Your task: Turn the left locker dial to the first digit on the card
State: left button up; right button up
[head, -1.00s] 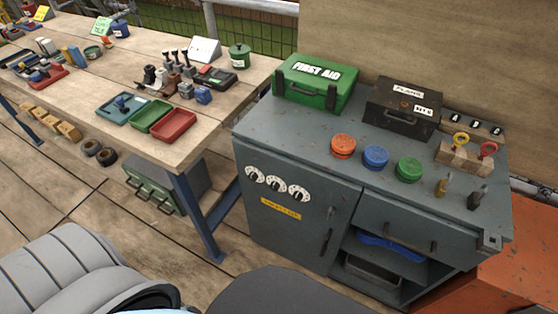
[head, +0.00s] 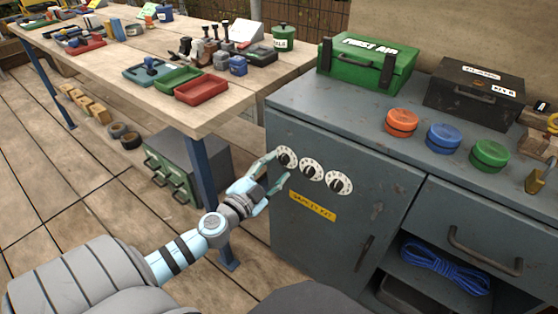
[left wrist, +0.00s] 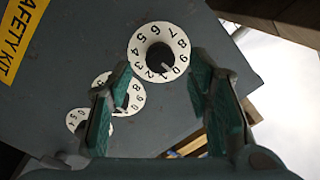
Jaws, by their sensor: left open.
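The left locker dial (head: 286,158) is a white numbered disc with a black knob, leftmost of three on the grey cabinet door. My left gripper (head: 279,169) is open and empty at this dial, one finger at its left edge and one below. In the left wrist view the left dial (left wrist: 140,45) lies beyond and between the open fingers (left wrist: 160,85), apart from them as far as I can tell. Its knob's light mark points near 0 and 1. A white card (head: 245,32) stands on the workbench; its writing is unreadable. My right gripper is not in view.
The middle dial (head: 311,169) and right dial (head: 339,182) sit close beside. A yellow label (head: 312,206) is below them. The workbench (head: 225,118) and its blue leg (head: 203,170) are left of the cabinet.

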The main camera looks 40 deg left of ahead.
pick_arm(q)
jog(key=shift+w+a, duration=0.15)
jog(key=shift+w, duration=1.15)
grip_shut()
jog(key=shift+f, duration=0.1)
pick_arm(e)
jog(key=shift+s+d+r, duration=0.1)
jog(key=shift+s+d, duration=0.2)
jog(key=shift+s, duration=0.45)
